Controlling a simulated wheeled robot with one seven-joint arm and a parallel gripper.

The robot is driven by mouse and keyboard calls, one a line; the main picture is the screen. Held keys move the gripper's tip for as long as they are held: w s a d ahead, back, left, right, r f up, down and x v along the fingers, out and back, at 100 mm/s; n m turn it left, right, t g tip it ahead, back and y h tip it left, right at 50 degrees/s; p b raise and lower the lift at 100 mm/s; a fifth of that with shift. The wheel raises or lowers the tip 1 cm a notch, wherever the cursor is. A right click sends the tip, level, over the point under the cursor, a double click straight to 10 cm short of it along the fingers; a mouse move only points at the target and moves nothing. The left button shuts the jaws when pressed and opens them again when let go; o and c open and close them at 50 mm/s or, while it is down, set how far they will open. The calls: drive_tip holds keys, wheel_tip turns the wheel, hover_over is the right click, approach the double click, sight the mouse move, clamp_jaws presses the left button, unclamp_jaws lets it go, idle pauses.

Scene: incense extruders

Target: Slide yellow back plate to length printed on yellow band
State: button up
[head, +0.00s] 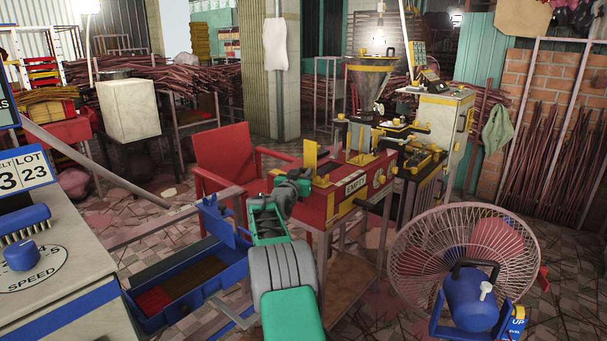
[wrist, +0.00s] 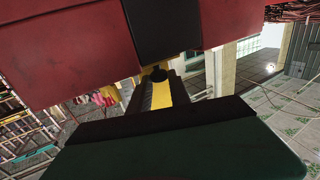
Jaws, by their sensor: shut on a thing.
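The red-topped bench of the extruder (head: 345,180) stands in the middle of the head view. The yellow back plate (head: 310,157) stands upright at its left end. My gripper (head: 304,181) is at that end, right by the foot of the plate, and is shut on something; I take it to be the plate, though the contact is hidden. A yellow band (head: 341,213) runs along the bench's front edge; its printing is too small to read. The wrist view shows a yellow strip (wrist: 161,95) with a dark knob (wrist: 156,74) between large dark and red surfaces.
A red chair (head: 228,160) stands behind my arm. A caged fan (head: 465,260) is at the front right. A blue tray (head: 190,285) is at the lower left, beside a console with a blue speed knob (head: 21,256). The metal hopper (head: 370,85) rises above the bench.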

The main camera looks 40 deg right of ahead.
clamp_jaws()
idle(0.9)
